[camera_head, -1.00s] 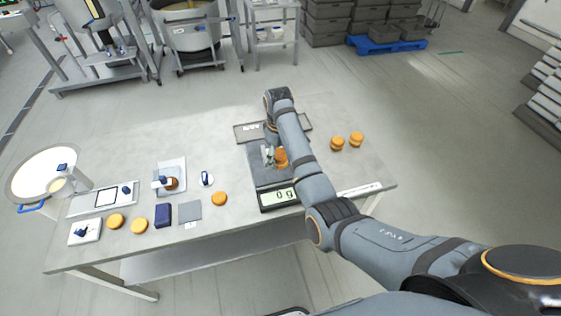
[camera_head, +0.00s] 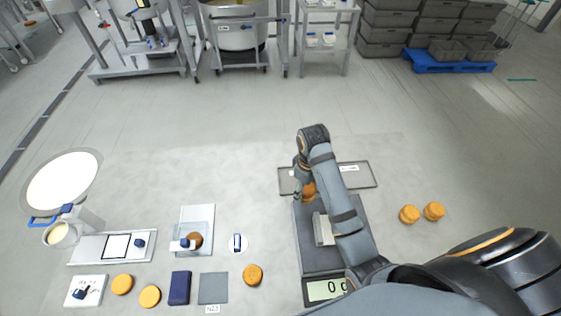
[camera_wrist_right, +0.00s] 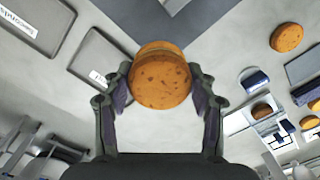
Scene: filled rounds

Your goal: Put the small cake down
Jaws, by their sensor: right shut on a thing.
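My right gripper (camera_wrist_right: 160,95) is shut on the small cake (camera_wrist_right: 161,82), a round orange-brown filled cake seen between the two fingers in the right wrist view. In the head view the held cake (camera_head: 309,191) shows just left of my right forearm, near the far end of the scale (camera_head: 312,240). The scale's display (camera_head: 325,290) shows a 0, partly covered by my arm. I cannot tell how high the cake is held. My left gripper is not in view.
Two shallow labelled grey trays lie beyond the scale; one shows at its right end (camera_head: 371,184).

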